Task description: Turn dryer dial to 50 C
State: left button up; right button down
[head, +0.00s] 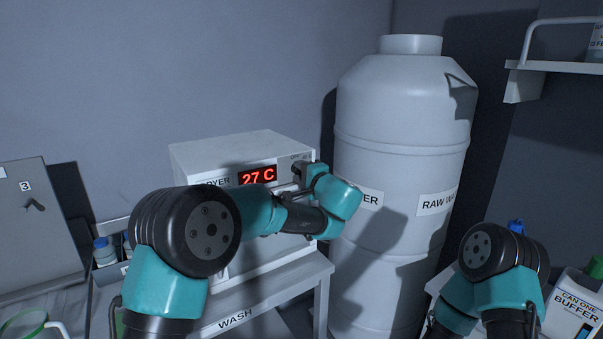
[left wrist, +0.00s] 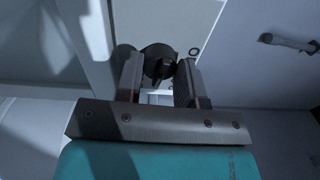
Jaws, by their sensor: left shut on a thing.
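The white dryer box (head: 243,149) stands on a table left of the big tank, and its red display reads 27 C (head: 257,175). My left gripper (head: 299,172) is at the right side of the dryer's front, where my arm hides part of the panel. In the left wrist view, the jaws of my left gripper (left wrist: 158,85) are shut on a round black dial (left wrist: 159,60) with a raised ridge.
A large white tank (head: 400,110) labelled RAW WATER stands right of the dryer. A grey cabinet (head: 35,225) marked 3 is at the left. A shelf (head: 560,66) is at the upper right.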

pick_arm(q)
jog(key=o, duration=0.9)
jog(key=shift+o, duration=0.2)
jog(key=v, duration=1.7)
jog(key=shift+s, duration=0.15)
jog(key=shift+d+f, duration=0.1)
